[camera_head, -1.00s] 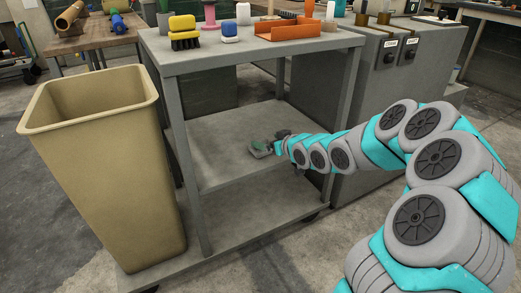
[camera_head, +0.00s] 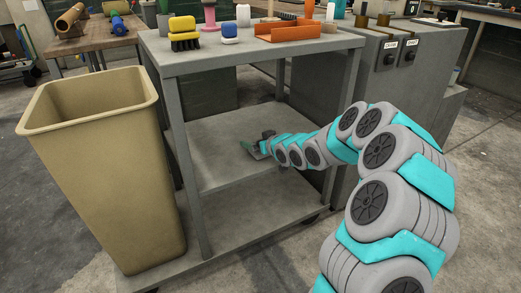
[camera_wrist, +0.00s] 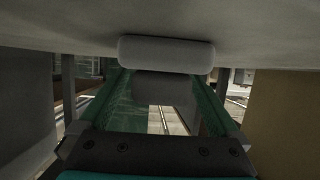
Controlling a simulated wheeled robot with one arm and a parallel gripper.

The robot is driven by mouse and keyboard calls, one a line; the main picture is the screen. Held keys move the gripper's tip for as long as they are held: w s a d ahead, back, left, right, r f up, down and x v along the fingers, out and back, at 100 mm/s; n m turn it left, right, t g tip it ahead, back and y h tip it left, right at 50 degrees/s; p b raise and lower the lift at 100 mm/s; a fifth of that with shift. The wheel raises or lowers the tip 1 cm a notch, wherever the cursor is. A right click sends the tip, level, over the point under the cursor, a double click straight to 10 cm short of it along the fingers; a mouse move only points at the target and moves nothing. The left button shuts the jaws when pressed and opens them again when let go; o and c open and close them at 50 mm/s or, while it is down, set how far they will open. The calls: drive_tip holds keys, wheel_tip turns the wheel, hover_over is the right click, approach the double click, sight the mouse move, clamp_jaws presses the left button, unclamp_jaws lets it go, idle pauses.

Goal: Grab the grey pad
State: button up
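In the wrist view a light grey rounded block (camera_wrist: 165,54), which looks like the grey pad, sits at the tips of my gripper, against the grey shelf surface (camera_wrist: 260,22) at the top of the picture. A darker grey part (camera_wrist: 165,88) shows below it, between the fingers. My gripper (camera_wrist: 163,95) has two green see-through fingers, spread apart on either side of this darker part. I cannot tell whether they touch it. In the head view my gripper (camera_head: 251,149) is low over the cart's middle shelf (camera_head: 215,160); the pad cannot be made out there.
The cart's top shelf (camera_head: 200,58) is above my arm, holding brushes and an orange tray (camera_head: 288,30). A tan bin (camera_head: 105,180) stands left of the cart, and a grey cabinet (camera_head: 415,80) right. The middle shelf is otherwise mostly clear.

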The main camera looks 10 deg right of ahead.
drive_tip(key=c, duration=1.3)
drive_tip(key=shift+r, duration=0.1)
drive_tip(key=shift+c, duration=0.2)
